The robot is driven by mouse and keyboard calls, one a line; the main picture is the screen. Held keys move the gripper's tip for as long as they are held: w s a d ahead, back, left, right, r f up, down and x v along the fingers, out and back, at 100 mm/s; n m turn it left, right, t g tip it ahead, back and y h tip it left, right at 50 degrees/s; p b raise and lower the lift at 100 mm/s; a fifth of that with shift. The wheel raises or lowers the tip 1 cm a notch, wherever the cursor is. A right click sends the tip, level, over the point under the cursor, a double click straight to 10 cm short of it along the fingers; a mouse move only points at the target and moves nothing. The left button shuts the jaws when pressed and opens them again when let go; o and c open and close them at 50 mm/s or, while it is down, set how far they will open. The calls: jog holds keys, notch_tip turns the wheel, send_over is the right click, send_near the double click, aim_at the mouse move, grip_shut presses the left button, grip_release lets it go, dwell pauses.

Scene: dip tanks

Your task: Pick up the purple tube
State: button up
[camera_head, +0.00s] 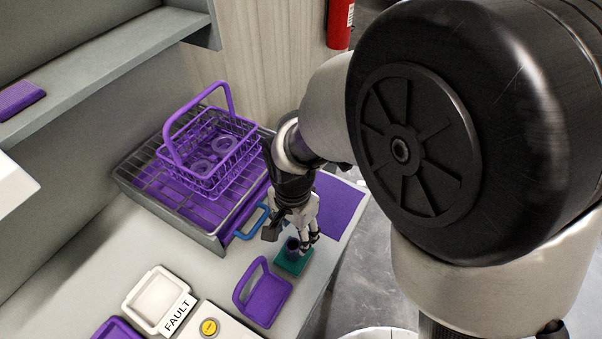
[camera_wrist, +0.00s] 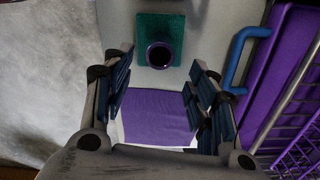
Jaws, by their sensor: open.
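The dark purple tube (camera_head: 292,248) stands upright on a small green pad (camera_head: 284,265) near the front edge of the counter. In the wrist view I look down at the round open top of the tube (camera_wrist: 160,54) on the green pad (camera_wrist: 175,23). My gripper (camera_head: 292,236) is close above the tube in the head view, and its fingers partly hide it. In the wrist view the fingers of my gripper (camera_wrist: 159,78) are spread wide and empty, with the tube beyond the gap between them.
A purple wire basket (camera_head: 205,172) with a tall handle sits on a rack tray (camera_head: 128,187) with a blue handle (camera_head: 255,222). A purple mat (camera_head: 337,200) lies beside my gripper. A purple holder (camera_head: 264,297), a white tray (camera_head: 150,318) and a FAULT sign (camera_head: 179,314) are nearby.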

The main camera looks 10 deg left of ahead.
aim_at(294, 244)
jog(key=f, duration=0.1)
jog(key=f+b, duration=0.1)
jog(key=f, duration=0.1)
jog(key=f+b, duration=0.1)
jog(key=f, duration=0.1)
jog(key=shift+s+a+f, duration=0.15)
jog(key=shift+s+f, duration=0.05)
jog(key=shift+s, duration=0.15)
jog(key=shift+r, duration=0.1)
jog(key=shift+c, duration=0.5)
jog(key=c, duration=1.1)
